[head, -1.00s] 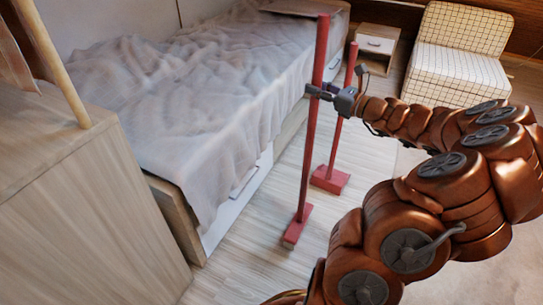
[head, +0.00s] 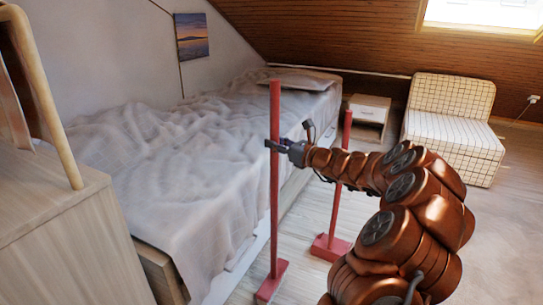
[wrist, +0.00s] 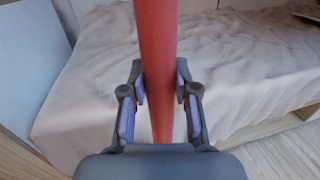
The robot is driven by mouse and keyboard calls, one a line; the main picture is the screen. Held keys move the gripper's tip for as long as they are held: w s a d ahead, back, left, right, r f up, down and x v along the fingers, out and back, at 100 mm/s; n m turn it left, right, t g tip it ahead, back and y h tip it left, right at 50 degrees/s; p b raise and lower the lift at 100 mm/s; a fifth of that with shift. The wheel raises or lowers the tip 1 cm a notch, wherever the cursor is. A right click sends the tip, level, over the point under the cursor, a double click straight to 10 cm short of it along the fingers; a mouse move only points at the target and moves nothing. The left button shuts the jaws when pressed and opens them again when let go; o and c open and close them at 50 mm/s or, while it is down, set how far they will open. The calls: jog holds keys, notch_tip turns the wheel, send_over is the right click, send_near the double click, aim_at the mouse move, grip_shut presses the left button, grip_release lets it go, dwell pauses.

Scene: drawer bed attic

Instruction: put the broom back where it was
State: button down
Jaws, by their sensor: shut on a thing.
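A red broom (head: 275,205) with a long straight handle and a block-shaped head stands upright beside the bed. My gripper (head: 278,146) is shut on its handle in the upper half. In the wrist view the red handle (wrist: 158,50) runs between the two fingers of my gripper (wrist: 160,85). I cannot tell whether the broom's head touches the floor. A second red pole with a flat block foot (head: 331,247) stands upright behind my arm, apart from the held broom; part of it is hidden by my arm.
The bed (head: 180,165) with a rumpled cover runs along the left. A wooden cabinet (head: 60,235) is at the near left. A small nightstand (head: 369,115) and a checked chair (head: 455,125) stand at the back. Floor is free at the right.

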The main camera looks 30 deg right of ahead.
aim_at(278, 154)
jog(key=shift+w+a+f+b, duration=0.1)
jog(key=shift+w+f+b, duration=0.15)
jog(key=shift+f+b, duration=0.25)
jog(key=shift+w+a+f+b, duration=0.1)
jog(key=shift+w+f+b, duration=0.2)
jog(key=shift+f, duration=0.4)
jog(key=shift+w+f+b, duration=0.25)
jog(key=shift+f+b, duration=0.1)
jog(key=shift+f, duration=0.35)
jog(key=c, duration=0.9)
grip_release()
jog(key=shift+o, duration=0.2)
